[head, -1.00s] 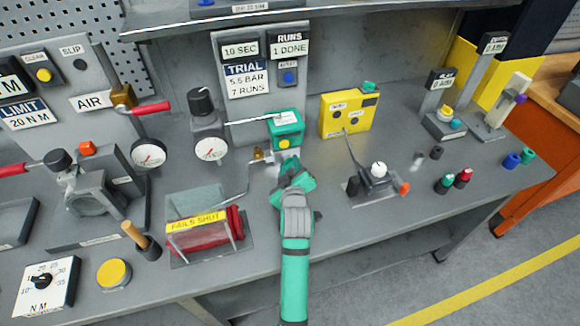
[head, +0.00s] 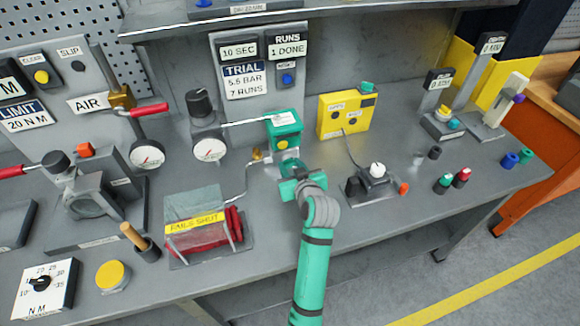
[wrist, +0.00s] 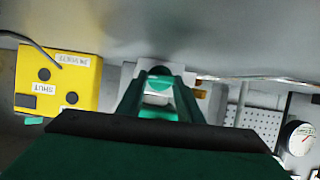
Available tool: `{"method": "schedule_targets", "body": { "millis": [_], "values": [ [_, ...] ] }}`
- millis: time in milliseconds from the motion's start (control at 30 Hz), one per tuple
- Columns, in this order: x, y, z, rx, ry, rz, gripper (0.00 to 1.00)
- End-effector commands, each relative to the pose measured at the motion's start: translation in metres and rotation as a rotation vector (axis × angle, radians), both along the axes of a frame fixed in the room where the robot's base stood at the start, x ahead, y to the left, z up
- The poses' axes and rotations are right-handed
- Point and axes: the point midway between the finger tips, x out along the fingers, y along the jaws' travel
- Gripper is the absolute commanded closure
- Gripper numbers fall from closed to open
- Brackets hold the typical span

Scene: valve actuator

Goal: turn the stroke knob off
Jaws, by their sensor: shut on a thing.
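A green box (head: 285,123) with a yellow round spot stands at the foot of the trial panel. My gripper (head: 290,166) is just below and in front of it, over the bench. In the wrist view, the fingers of my gripper (wrist: 160,90) close from both sides on a small green round part with a dark top (wrist: 159,73). I take this part to be the stroke knob; no label on it is readable. The fingers and my wrist hide much of it in the head view, so its turned position cannot be told.
A yellow box (head: 347,113) stands right of the green box. A white-knobbed switch (head: 377,172) with a cable sits right of my gripper. A clear-covered red cylinder (head: 206,230) marked FAILS SHUT is at left.

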Motion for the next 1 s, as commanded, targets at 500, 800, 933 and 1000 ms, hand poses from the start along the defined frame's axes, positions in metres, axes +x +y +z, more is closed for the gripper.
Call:
{"method": "schedule_targets", "body": {
  "millis": [500,800,933,1000],
  "values": [
    [0.0006,0.0005,0.0007,0.042,0.012,0.001,0.89],
    [0.0006,0.0003,0.0005,0.04,0.012,0.001,0.59],
    [-0.0001,-0.0004,0.0006,0.04,0.012,0.0,0.59],
    [-0.0025,-0.0025,0.0016,0.04,0.012,-0.001,0.59]
  ]
}}
